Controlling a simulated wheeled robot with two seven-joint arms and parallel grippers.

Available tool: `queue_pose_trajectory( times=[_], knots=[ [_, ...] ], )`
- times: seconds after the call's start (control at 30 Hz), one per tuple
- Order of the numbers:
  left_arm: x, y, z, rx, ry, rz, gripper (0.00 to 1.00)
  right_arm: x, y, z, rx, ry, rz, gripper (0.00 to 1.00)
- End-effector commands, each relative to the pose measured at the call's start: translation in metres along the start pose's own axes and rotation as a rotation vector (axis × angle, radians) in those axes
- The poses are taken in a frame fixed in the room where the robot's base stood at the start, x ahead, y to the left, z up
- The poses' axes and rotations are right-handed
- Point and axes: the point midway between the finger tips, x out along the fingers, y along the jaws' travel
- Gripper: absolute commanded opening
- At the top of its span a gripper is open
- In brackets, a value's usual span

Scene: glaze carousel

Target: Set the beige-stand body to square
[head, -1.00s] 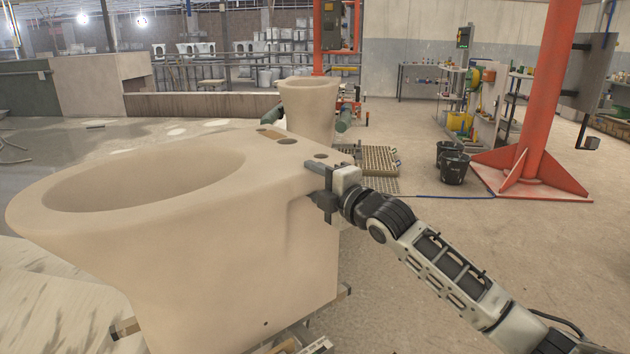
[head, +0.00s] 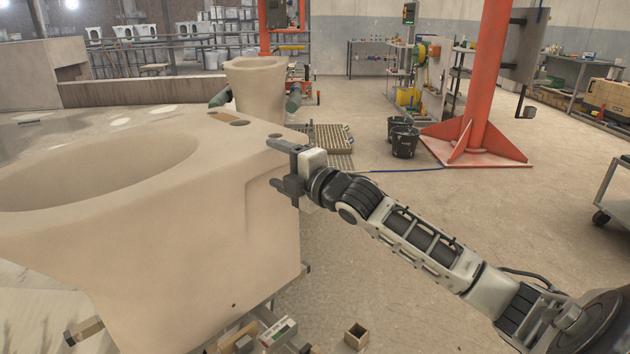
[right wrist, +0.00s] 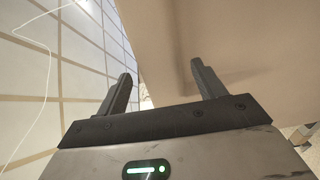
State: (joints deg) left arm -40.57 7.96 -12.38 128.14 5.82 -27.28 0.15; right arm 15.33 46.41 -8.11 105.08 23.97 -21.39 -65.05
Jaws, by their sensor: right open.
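The large beige toilet-shaped body (head: 225,215) fills the left of the head view. Its round bowl opening faces up, and its flat back end with small round holes is toward the middle. Parts of the stand (head: 85,331) show under it; most of the stand is hidden. My right gripper (head: 277,165) is open at the body's back corner, with its fingers pointing at the body. In the right wrist view the gripper (right wrist: 165,75) is open, and the body (right wrist: 225,35) fills the area behind the right finger. I cannot tell whether the fingers touch it. My left gripper is not in view.
A second beige body (head: 258,90) stands farther back. Beyond my right arm are black buckets (head: 404,138), a red column (head: 485,85) with a flared foot, and a grey cart (head: 612,195) at the right edge. A small open box (head: 356,336) is near the bottom.

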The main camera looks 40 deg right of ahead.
Motion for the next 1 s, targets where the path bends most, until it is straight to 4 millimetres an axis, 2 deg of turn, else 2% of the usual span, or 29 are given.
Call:
queue_pose_trajectory(
  times=[0.2, 0.6, 0.8, 1.0],
  knots=[
    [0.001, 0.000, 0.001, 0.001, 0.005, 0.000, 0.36, -0.045, -0.003, 0.000, -0.004, -0.001, -0.006, 0.69],
    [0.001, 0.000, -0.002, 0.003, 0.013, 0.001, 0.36, -0.108, -0.002, 0.000, -0.002, 0.000, -0.005, 0.69],
    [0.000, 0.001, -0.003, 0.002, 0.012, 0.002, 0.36, -0.126, -0.001, 0.001, 0.000, -0.002, -0.002, 0.69],
    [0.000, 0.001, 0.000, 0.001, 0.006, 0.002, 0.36, -0.131, 0.000, 0.001, -0.001, -0.001, 0.000, 0.69]
  ],
)
